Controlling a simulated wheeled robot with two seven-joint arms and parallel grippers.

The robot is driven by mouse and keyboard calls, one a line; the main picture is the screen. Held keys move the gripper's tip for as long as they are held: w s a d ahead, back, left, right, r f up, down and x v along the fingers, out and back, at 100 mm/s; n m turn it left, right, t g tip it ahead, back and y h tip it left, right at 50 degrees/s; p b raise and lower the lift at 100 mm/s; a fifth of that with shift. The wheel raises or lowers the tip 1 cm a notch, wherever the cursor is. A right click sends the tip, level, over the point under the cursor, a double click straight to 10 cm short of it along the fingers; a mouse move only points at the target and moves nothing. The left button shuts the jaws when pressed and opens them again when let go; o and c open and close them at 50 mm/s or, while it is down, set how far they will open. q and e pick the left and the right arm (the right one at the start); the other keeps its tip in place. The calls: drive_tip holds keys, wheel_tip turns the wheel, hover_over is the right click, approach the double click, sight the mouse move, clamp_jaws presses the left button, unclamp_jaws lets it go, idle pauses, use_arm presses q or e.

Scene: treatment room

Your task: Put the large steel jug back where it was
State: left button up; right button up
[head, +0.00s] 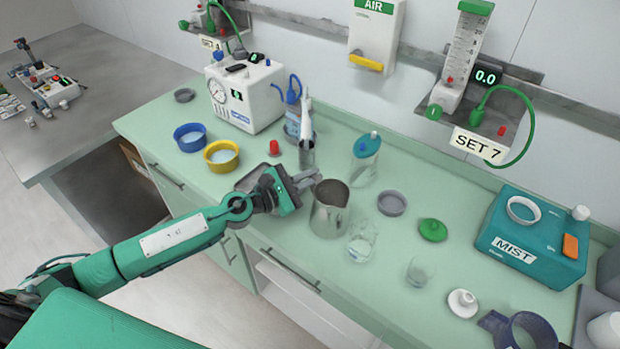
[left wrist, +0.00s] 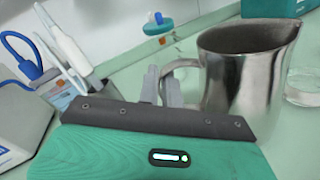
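The large steel jug (head: 328,220) is upright at the middle of the green counter, near its front edge. In the left wrist view the jug (left wrist: 245,75) fills the upper right, with its handle towards me. My left gripper (head: 303,181) is at the jug's left side. In the left wrist view the two grey fingertips of this gripper (left wrist: 161,86) are close together, with the handle between them, so it looks shut on the handle. The jug's base is hidden in the wrist view. My right gripper is not in view.
A glass beaker (head: 361,242) stands close to the jug's right. A grey dish (head: 391,203), a green lid (head: 432,230) and a teal-lidded bottle (head: 365,160) are near. Blue and yellow bowls (head: 221,157) and a white machine (head: 244,95) stand left. A teal MIST box (head: 530,240) is right.

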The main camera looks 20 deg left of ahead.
use_arm(q)
drive_tip(key=o, duration=0.4)
drive_tip(key=shift+f, duration=0.1)
drive_tip(key=shift+c, duration=0.2)
drive_tip(key=shift+o, duration=0.2)
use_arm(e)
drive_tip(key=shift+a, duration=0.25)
